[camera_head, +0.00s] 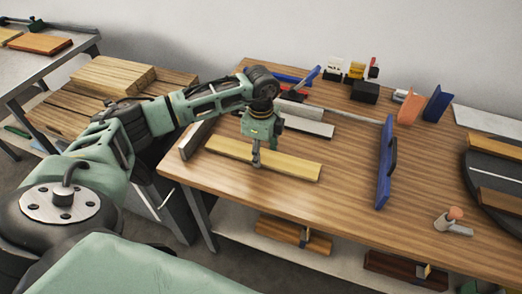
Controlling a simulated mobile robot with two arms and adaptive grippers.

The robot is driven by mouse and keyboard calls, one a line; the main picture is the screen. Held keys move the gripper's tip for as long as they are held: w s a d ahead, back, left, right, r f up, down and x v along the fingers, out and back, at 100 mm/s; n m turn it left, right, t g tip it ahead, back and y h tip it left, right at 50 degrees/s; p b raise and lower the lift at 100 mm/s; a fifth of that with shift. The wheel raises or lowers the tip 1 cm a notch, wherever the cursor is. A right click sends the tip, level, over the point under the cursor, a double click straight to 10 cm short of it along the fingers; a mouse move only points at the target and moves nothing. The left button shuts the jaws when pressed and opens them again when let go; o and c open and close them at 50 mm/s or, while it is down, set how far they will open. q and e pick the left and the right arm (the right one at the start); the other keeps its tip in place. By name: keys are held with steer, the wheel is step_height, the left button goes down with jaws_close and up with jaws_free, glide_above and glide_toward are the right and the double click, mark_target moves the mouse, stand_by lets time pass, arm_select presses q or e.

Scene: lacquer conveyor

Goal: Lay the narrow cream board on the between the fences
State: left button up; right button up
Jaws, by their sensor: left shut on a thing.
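The narrow cream board (295,170), yellowish here, lies lengthwise at or just above the wooden table's front left part. My left gripper (256,162) reaches down onto the board near its middle and is shut on it. I cannot tell whether the board touches the tabletop. A short grey bar (194,140) stands just off the board's left end. A longer pale grey bar (312,127) runs behind the board, partly hidden by my gripper. I cannot tell for sure which bars are the fences. My right gripper is not in view.
A blue upright panel with a handle (385,165) stands on the table (340,205) to the right. Small dark blocks (364,92) stand at the back. A dark round turntable (485,170) is at the far right. Bare tabletop lies between the board and the blue panel.

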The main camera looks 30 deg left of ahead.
arm_select(q)
steer(key=shift+f, duration=0.15)
steer(key=o, duration=1.3)
steer(key=shift+r, duration=0.7)
step_height(320, 180, up, 11)
steer(key=shift+b, duration=0.85)
